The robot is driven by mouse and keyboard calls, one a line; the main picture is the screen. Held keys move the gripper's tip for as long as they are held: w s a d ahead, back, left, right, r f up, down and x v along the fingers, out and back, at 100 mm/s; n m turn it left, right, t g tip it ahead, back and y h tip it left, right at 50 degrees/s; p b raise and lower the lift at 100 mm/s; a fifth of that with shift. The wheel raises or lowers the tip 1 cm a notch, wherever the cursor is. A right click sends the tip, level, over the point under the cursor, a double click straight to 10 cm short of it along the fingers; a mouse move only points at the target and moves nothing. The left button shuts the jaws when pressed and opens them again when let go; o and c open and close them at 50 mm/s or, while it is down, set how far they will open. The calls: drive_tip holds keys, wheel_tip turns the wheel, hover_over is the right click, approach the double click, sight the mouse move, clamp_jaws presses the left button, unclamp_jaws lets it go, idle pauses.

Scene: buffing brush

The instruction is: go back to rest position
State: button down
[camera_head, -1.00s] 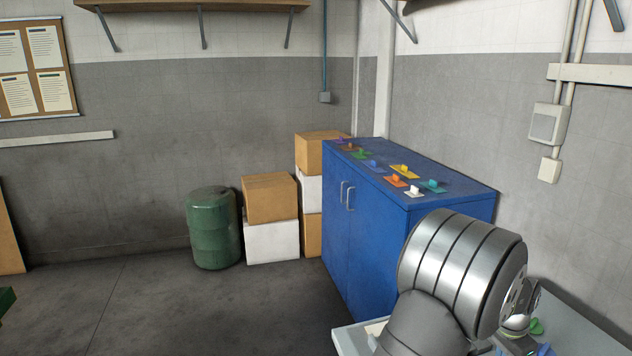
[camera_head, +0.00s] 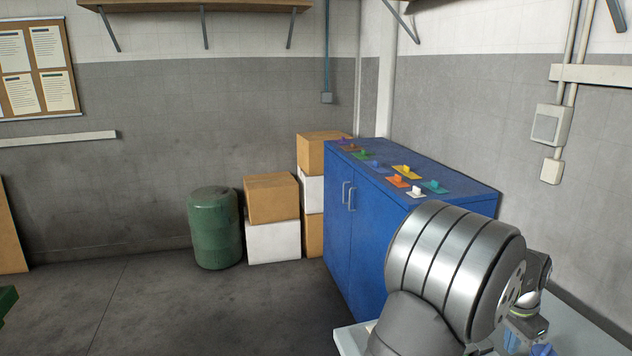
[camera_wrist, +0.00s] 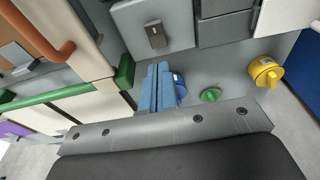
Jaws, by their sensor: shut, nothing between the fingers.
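My gripper shows in the wrist view as two blue fingers (camera_wrist: 159,72) side by side, shut with nothing between them. They are above a grey surface. A green knob-like piece (camera_wrist: 210,95) lies to the right of the fingers, apart from them. A blue round piece (camera_wrist: 180,85) shows just beside the fingers, partly hidden by them. A yellow round piece (camera_wrist: 265,72) is farther right. In the head view my arm covers the lower right, and the gripper end is mostly cut off by the bottom edge.
A blue cabinet (camera_head: 350,245) stands beyond my arm with several coloured pieces on top. A pale worktop (camera_head: 348,338) lies under my arm. In the wrist view a green bar (camera_wrist: 125,72) and an orange handle (camera_wrist: 45,35) are at left, and a grey box (camera_wrist: 150,30) is above.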

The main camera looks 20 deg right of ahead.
wheel_tip(320, 180, down, 6)
drive_tip(key=shift+f, duration=0.15)
wheel_tip(320, 180, up, 9)
idle(0.3)
drive_tip(key=c, duration=2)
unclamp_jaws()
drive_tip(key=o, duration=2)
drive_tip(key=w+a+r+t, duration=0.4)
drive_tip(key=w+r, duration=0.6)
drive_tip(key=r, duration=0.3)
drive_tip(key=shift+a+r, duration=0.25)
drive_tip(key=shift+r, duration=0.15)
drive_tip(key=x, duration=0.9)
drive_tip(key=shift+w+d+f, duration=0.25)
drive_tip(key=v, duration=1)
drive_tip(key=shift+a, duration=0.15)
